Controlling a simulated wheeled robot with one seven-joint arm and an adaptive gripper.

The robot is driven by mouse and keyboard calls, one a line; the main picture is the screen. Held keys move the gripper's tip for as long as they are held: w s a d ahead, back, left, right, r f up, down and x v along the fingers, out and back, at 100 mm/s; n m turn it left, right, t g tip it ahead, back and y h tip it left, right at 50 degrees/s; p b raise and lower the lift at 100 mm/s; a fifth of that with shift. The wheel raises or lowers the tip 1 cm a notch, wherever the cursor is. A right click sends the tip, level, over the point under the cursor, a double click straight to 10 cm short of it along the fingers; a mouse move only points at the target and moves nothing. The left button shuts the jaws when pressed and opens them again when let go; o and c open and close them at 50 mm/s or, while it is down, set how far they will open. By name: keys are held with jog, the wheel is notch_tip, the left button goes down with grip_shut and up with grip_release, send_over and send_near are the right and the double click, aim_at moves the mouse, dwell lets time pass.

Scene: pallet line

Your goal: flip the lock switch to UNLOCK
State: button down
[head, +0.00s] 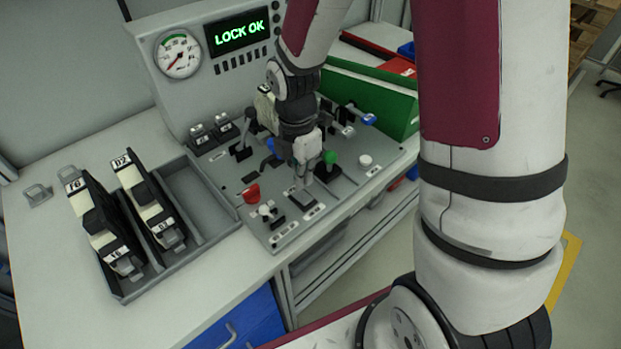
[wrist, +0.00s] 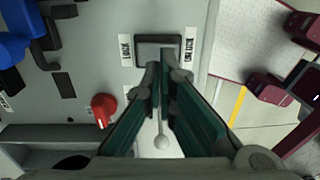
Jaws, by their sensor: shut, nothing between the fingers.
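The lock switch (wrist: 150,50) is a dark grey rocker in a black frame on the grey control panel. In the wrist view a LOCK label (wrist: 125,50) is on its left and an UNLOCK label (wrist: 189,47) on its right. I cannot tell which side is pressed in. My gripper (wrist: 165,76) is shut and empty, with its fingertips over the lower edge of the switch; contact cannot be told. In the head view my gripper (head: 303,182) points down at the panel, and the switch (head: 301,198) is partly hidden by it. The display (head: 237,37) reads LOCK OK.
A red knob (head: 252,193), a white-tipped toggle (head: 264,210) and a green-tipped lever (head: 330,157) stand close around my gripper. A round gauge (head: 178,55) is on the back console. A grey tray (head: 205,205) with black-and-white modules is at left; a green bin (head: 365,97) is behind right.

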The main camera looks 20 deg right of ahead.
notch_tip(320, 180, up, 10)
jog(key=w, duration=0.1)
jog(key=shift+w+a, duration=0.15)
jog(key=shift+a, duration=0.05)
jog(key=shift+r, duration=0.1)
dwell(0.3)
